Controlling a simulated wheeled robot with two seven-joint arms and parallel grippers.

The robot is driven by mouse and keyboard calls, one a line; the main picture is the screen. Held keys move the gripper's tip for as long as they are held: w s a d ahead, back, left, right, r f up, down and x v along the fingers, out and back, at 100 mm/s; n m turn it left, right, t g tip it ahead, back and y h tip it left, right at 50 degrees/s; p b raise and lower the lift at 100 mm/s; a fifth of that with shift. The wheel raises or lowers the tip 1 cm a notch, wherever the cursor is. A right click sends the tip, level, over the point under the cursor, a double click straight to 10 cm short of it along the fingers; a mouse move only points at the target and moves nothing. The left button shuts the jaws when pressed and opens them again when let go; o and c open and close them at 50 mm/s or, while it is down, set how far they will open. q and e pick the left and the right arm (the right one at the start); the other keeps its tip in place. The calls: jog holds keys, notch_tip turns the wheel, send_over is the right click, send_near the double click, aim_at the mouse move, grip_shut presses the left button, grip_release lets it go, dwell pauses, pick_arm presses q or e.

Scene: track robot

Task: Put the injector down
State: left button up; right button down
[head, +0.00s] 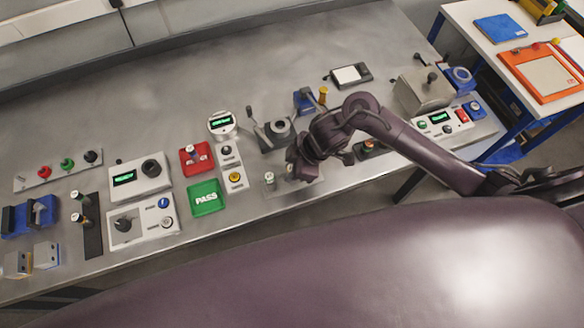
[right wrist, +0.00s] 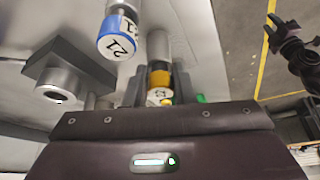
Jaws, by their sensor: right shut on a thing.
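My right gripper (head: 303,166) is low over the front edge of the bench. In the right wrist view its fingers (right wrist: 158,92) are shut around a grey injector with an orange-yellow band (right wrist: 160,76). A second injector with a blue band, marked 21 (right wrist: 117,38), is beside it, outside the fingers. In the head view the second one (head: 270,180) stands just left of the gripper at a small metal stand (head: 288,189). I cannot tell whether the held injector touches the stand. A dark gripper, apparently my left (right wrist: 290,45), shows at the wrist view's right edge; its jaws are unclear.
Left of the stand are a green PASS tray (head: 212,207) and a red tray (head: 187,165). A dark grey fixture (head: 278,131) stands behind the gripper. A panel with a display (head: 440,122) is at the right. The bench's back middle (head: 200,80) is clear.

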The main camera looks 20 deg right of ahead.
pick_arm(q)
jog(key=shift+w, duration=0.4)
pick_arm(e)
jog(key=shift+f, duration=0.15)
jog(key=c, duration=1.2)
grip_release()
pick_arm(q)
jog(key=shift+s, duration=0.25)
pick_arm(e)
jog(key=shift+r, duration=0.2)
pick_arm(q)
jog(key=shift+r, duration=0.25)
pick_arm(e)
jog(key=v, duration=1.2)
pick_arm(q)
jog(key=shift+d, duration=0.1)
pick_arm(e)
jog(key=shift+f, duration=0.1)
